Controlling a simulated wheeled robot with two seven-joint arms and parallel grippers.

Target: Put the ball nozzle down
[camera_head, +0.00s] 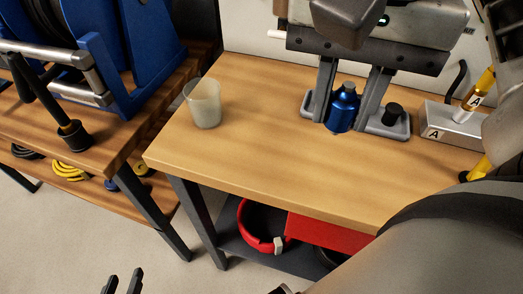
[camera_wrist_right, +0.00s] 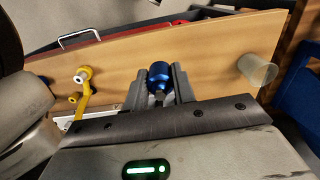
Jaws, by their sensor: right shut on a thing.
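The ball nozzle (camera_head: 343,110) is a blue, rounded metal piece with a narrower neck. My right gripper (camera_head: 345,105) is shut on it, with one grey finger on each side. In the right wrist view the blue nozzle (camera_wrist_right: 159,74) sits between the fingertips, over the wooden table (camera_wrist_right: 200,50). In the head view it is in front of a grey holder (camera_head: 393,128); I cannot tell whether it touches the holder or the table. My left gripper (camera_head: 122,284) shows only its dark fingertips at the bottom left, apart and empty.
A translucent cup (camera_head: 204,103) stands on the table's left part. A black knob (camera_head: 393,114) is on the grey holder. A metal block marked A (camera_head: 450,125) and yellow-handled tools (camera_head: 480,90) are at the right. The table's front middle is clear. A blue reel (camera_head: 110,60) stands left.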

